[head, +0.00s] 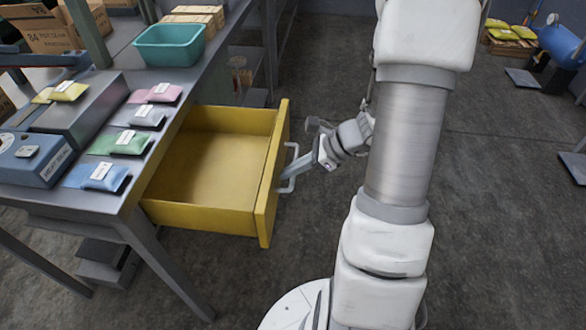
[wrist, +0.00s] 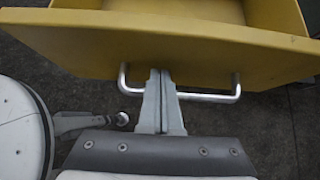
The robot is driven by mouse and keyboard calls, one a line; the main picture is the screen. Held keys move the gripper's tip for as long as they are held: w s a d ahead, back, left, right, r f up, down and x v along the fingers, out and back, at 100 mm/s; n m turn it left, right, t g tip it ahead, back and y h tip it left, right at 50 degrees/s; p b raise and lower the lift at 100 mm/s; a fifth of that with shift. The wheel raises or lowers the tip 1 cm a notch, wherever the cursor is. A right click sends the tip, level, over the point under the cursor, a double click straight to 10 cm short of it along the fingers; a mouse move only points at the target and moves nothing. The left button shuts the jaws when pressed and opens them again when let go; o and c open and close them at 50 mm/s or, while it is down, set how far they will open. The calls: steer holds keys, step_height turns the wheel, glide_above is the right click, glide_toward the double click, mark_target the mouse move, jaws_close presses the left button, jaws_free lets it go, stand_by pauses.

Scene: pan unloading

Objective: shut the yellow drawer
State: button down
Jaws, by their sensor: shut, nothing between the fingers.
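The yellow drawer (head: 262,208) stands well open under the left workbench, and it looks empty inside. Its front panel faces right and carries a silver bar handle (head: 289,168). My gripper (head: 287,174) is at the handle, with its fingers together and nothing between them. In the wrist view the drawer front (wrist: 180,40) fills the top, and the handle (wrist: 205,96) runs across below it. The shut fingers (wrist: 160,75) overlap the middle of the handle and point at the drawer front. I cannot tell whether the tips touch the panel.
The metal workbench (head: 120,195) holds a teal bin (head: 168,45), several coloured packets (head: 103,176) and a blue-grey box (head: 30,158). A bench leg stands left of the drawer.

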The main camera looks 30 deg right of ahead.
steer(key=w+a, duration=0.5)
steer(key=a, duration=0.2)
steer(key=w+a+b, duration=0.1)
steer(key=w+a, duration=0.3)
steer(key=a, duration=0.3)
steer(key=w+a, duration=0.5)
steer(key=a, duration=0.2)
steer(key=shift+w+a+b, duration=0.3)
steer(key=shift+a, duration=0.05)
steer(key=shift+w+a+r, duration=0.1)
steer(key=shift+a+r, duration=0.05)
steer(key=shift+a+r, duration=0.1)
